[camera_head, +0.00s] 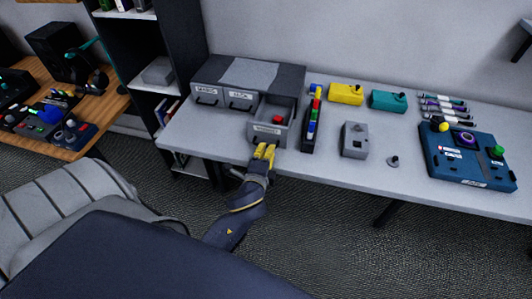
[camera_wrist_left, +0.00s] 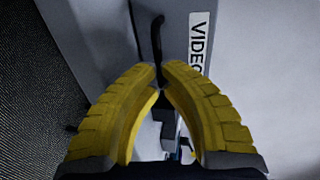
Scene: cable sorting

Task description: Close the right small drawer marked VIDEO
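The small drawer marked VIDEO (camera_head: 267,129) is pulled out of the grey drawer unit on the table, and a red item (camera_head: 278,119) lies inside. Its front also shows in the left wrist view, with the VIDEO label (camera_wrist_left: 199,45) and a black handle (camera_wrist_left: 157,35). My left gripper (camera_head: 264,150) with yellow fingers is right in front of this drawer front. In the left wrist view its fingertips (camera_wrist_left: 159,75) come together at the end of the handle. I cannot tell whether they pinch it. My right gripper is in neither view.
Two shut drawers, AUDIO (camera_head: 207,92) and another (camera_head: 240,98), are left of it. A narrow rack of coloured pieces (camera_head: 312,125) stands close on the right. A grey box (camera_head: 355,140) and blue control panel (camera_head: 468,158) are farther right.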

